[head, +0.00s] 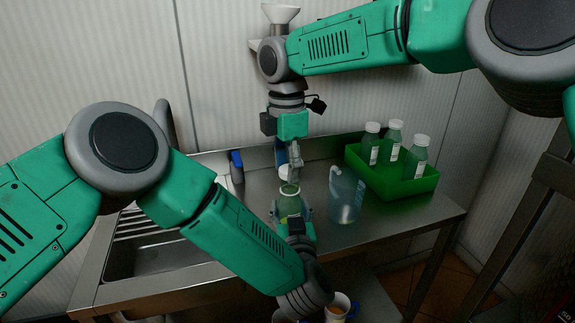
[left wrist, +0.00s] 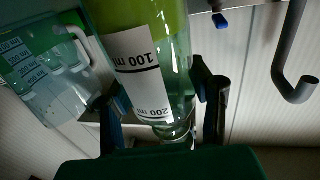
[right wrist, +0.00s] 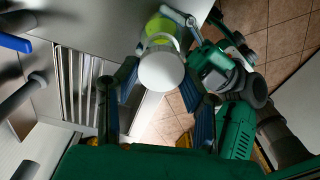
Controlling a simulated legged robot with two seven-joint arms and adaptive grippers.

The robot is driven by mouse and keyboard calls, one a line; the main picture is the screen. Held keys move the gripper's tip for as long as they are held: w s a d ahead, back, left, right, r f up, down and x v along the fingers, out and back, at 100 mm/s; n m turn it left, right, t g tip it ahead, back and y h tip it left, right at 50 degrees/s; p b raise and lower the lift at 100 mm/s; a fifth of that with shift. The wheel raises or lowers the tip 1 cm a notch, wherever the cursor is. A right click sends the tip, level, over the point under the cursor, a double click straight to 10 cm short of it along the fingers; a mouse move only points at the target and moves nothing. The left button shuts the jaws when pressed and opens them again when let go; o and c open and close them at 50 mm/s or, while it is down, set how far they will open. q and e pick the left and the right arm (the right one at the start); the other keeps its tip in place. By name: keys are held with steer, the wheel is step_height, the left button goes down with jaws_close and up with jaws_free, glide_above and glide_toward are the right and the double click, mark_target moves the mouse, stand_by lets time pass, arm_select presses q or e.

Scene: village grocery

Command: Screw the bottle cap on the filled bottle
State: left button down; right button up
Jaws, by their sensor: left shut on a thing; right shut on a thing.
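The clear bottle (head: 291,208) with yellow-green liquid stands upright in my left gripper (head: 293,217), which is shut around its body. Its label and narrow neck show in the left wrist view (left wrist: 150,72), between the fingers. My right gripper (head: 294,160) points down from above and is shut on the white bottle cap (head: 285,172). The cap (right wrist: 162,70) shows round and white between the fingers in the right wrist view, with the bottle behind it. In the head view the cap is just above the open-looking bottle mouth. Whether they touch cannot be told.
A measuring jug (head: 345,196) stands on the steel counter (head: 400,220), close right of the bottle. A green crate (head: 400,180) with three white-capped bottles is at the back right. A sink (head: 150,255) lies left. A blue-topped object (head: 236,165) stands near the wall.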

mark_target(290, 211)
steer(key=shift+f, duration=0.1)
steer(key=shift+f, duration=0.8)
steer(key=shift+d+f, duration=0.1)
steer(key=shift+f, duration=0.45)
stand_by(0.3)
steer(key=m, duration=0.4)
steer(key=shift+w, duration=0.1)
steer(key=m, duration=0.5)
steer(key=shift+w, duration=0.15)
steer(key=m, duration=0.7)
steer(key=shift+w, duration=0.2)
steer(key=o, duration=0.7)
